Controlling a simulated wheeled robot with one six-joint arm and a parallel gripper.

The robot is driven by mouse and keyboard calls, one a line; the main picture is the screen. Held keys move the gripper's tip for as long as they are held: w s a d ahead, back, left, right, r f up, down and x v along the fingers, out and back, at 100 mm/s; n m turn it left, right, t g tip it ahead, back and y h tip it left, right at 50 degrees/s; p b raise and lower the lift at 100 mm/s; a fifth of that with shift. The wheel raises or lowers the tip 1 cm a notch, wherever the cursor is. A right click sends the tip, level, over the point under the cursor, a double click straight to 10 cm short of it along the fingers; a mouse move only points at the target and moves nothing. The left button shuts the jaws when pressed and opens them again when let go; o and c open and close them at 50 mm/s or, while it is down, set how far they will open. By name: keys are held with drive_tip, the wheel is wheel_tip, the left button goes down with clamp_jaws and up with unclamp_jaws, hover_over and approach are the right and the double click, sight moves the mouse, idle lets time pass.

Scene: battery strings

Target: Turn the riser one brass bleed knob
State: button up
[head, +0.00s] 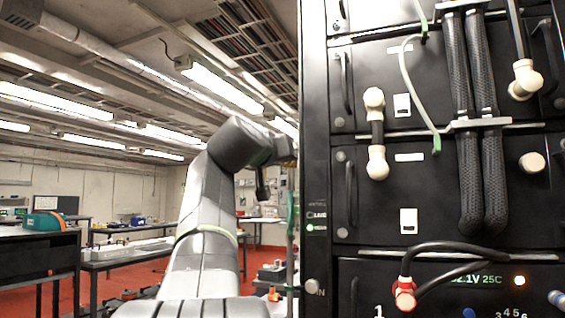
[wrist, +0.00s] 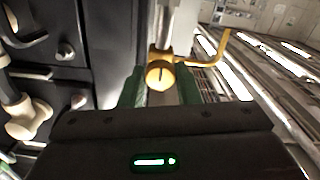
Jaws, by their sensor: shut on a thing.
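The brass bleed knob (wrist: 160,74) is round with a dark slot across its face and shows at the centre of the wrist view. A yellow bent lever (wrist: 207,60) runs right and up from beside it. A pale vertical pipe (wrist: 181,32) stands behind the knob. My gripper (wrist: 162,90) has a green finger on each side and is shut on the knob, whose slotted face shows between the fingertips. The exact finger contact is partly hidden by the dark gripper body. In the head view my arm reaches up beside the rack, and the knob cannot be made out.
A black battery rack (head: 315,150) with cables and handles fills the right of the head view, close to my arm. A black bench (head: 40,262) with a teal case (head: 42,221) stands far left.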

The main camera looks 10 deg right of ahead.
drive_tip(key=shift+f, duration=0.15)
idle(0.3)
drive_tip(key=o, duration=1)
drive_tip(key=shift+c, duration=0.2)
drive_tip(key=b+v, duration=0.1)
drive_tip(key=v, duration=1.2)
drive_tip(key=shift+s+a, duration=0.25)
drive_tip(key=shift+s, duration=0.05)
drive_tip(key=p+x, duration=0.1)
drive_tip(key=x, duration=1.3)
